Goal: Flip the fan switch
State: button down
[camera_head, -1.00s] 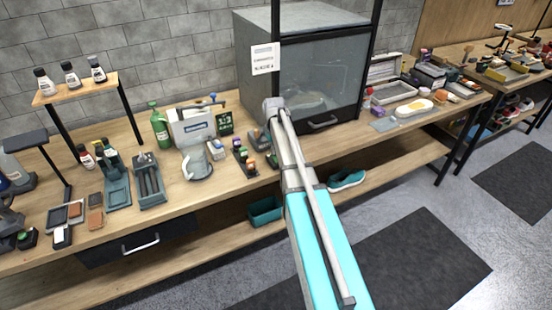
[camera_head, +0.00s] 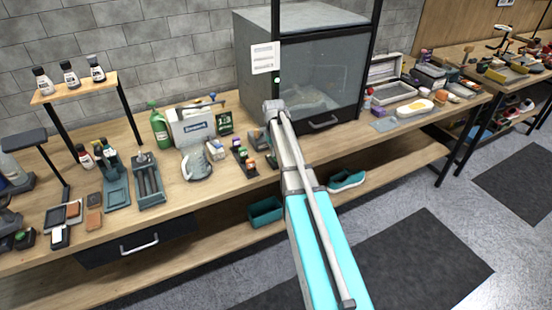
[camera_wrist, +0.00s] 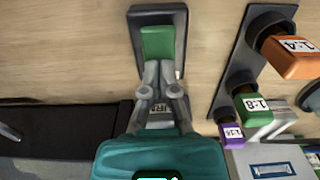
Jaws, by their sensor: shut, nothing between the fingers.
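The switch (camera_wrist: 158,42) shows in the wrist view as a green rocker on a dark upright plate lying against the wood surface. My gripper (camera_wrist: 159,72) is shut and empty, with its two fingertips together at the lower end of the green rocker. They appear to touch or almost touch it; I cannot tell which.
In the wrist view a dark rack (camera_wrist: 238,62) with labelled orange, green and purple caps stands close on the right.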

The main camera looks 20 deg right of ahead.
jog(key=shift+r+p, duration=3.5)
jog(key=shift+p, duration=0.1)
jog(key=shift+s+a, duration=0.1)
jog(key=s+a, duration=0.8)
jog(key=s, duration=0.4)
jog(key=s+a+m, duration=0.1)
jog(key=s+a, duration=0.7)
jog(key=s, duration=0.4)
